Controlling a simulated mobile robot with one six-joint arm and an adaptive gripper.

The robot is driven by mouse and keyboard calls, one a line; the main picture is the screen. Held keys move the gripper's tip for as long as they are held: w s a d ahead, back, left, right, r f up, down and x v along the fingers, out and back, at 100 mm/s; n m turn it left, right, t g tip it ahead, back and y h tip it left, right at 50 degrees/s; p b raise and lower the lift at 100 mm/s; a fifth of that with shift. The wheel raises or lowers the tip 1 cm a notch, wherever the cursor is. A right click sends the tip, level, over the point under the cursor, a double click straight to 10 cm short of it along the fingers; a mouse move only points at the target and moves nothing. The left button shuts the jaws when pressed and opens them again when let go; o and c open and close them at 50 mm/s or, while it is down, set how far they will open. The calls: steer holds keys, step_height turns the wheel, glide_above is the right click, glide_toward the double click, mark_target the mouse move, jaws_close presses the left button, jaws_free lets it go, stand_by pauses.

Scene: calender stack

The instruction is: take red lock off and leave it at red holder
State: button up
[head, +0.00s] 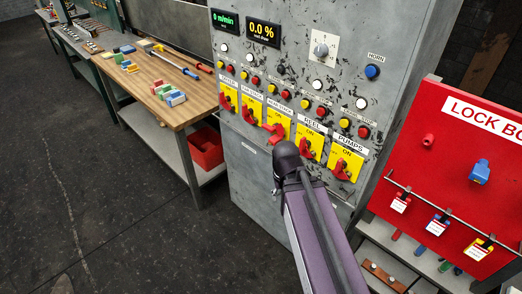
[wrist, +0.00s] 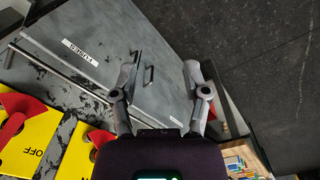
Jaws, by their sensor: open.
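The red lock box board (head: 455,150) stands at the right in the head view. A small red piece (head: 429,139) sits at its upper left; I cannot tell whether it is a lock or a holder. A red item with a white tag (head: 400,202) hangs at the left of the rail below. My gripper (wrist: 160,75) is open and empty in the wrist view, pointing toward the cabinet's lower front and the floor. In the head view my arm hides it. It is left of the board, near the yellow switches with red handles (head: 275,132).
The grey cabinet (head: 265,190) stands close to my arm. A wooden bench (head: 150,75) with a red bin (head: 206,147) underneath is at the left.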

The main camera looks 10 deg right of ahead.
steer(key=w+d+f+n+t+h+b, duration=0.1)
steer(key=w+d+f+h+b, duration=0.2)
steer(key=w+f+h+b, duration=0.25)
steer(key=n+t+h+b, duration=0.6)
steer(key=t+h+b, duration=0.3)
steer(key=b, duration=0.7)
glide_toward(274, 141)
steer(key=w+d+f, duration=0.1)
steer(key=w+d, duration=0.1)
steer(key=d, duration=0.1)
steer(key=shift+w+f, duration=0.3)
steer(key=shift+f, duration=0.1)
steer(key=shift+w+a+r+t, duration=0.1)
steer(key=shift+a+r+t, duration=0.05)
steer(key=shift+r+t, duration=0.15)
steer(key=shift+w, duration=0.1)
steer(key=shift+x, duration=3.45)
steer(key=shift+f, duration=0.15)
